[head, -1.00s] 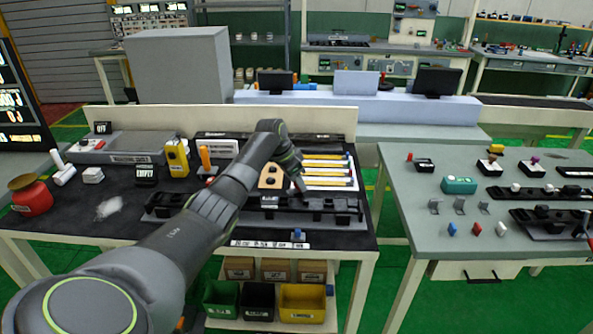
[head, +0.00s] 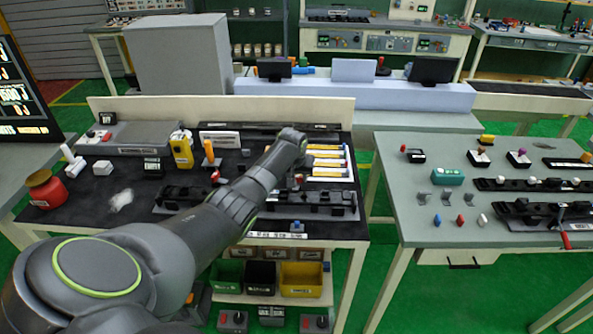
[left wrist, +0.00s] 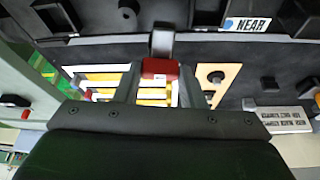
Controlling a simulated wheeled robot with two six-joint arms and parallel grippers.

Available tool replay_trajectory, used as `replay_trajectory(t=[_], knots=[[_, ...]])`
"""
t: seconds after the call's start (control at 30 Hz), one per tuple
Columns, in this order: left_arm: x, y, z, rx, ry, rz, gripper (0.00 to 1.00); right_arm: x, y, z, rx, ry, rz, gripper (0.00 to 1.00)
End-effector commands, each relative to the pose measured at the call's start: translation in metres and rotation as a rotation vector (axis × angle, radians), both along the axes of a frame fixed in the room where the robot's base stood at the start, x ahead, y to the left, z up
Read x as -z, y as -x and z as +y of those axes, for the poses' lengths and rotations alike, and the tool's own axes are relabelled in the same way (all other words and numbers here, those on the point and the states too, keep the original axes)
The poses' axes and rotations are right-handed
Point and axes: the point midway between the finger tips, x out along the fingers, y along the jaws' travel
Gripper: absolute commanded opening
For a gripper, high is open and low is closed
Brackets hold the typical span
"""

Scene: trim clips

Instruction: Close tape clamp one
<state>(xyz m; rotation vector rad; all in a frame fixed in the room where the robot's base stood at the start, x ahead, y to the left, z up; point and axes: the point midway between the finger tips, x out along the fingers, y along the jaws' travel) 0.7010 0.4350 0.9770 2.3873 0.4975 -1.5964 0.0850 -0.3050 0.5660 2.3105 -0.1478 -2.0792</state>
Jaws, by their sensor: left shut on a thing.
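My left gripper (left wrist: 158,88) is shut on a small red block (left wrist: 158,68), which sits at the end of a short grey lever (left wrist: 162,42) in the left wrist view. The lever reaches up to a dark rail (left wrist: 120,50). In the head view my left arm covers most of the gripper, beside the yellow-and-white strips (head: 327,160). The strips also show behind the fingers in the left wrist view (left wrist: 100,76). A long black fixture (head: 315,200) lies in front of the gripper. I cannot tell which clamp carries a number. My right gripper is not in view.
A yellow device (head: 182,150) and a red pot (head: 46,192) stand on the left of the bench. A second grey table (head: 400,215) stands at the right.

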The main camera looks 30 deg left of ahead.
Motion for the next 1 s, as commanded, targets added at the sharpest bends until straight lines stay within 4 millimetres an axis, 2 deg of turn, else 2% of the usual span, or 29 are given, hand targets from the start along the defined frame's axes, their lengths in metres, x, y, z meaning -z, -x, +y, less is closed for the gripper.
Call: replay_trajectory(t=[0.3, 0.87, 0.9, 1.0], knots=[[-0.0030, -0.0023, -0.0006, -0.127, -0.001, -0.005, 0.14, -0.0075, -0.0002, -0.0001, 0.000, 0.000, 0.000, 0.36], [-0.0028, -0.0024, 0.0000, -0.155, -0.001, -0.006, 0.14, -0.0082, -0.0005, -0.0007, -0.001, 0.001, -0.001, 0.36], [-0.0028, -0.0024, 0.0000, -0.155, -0.001, -0.006, 0.40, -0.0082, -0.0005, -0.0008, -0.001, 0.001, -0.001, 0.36], [-0.0022, -0.0019, -0.0002, -0.155, -0.001, -0.005, 0.53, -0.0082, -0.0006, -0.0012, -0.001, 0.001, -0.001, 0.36]])
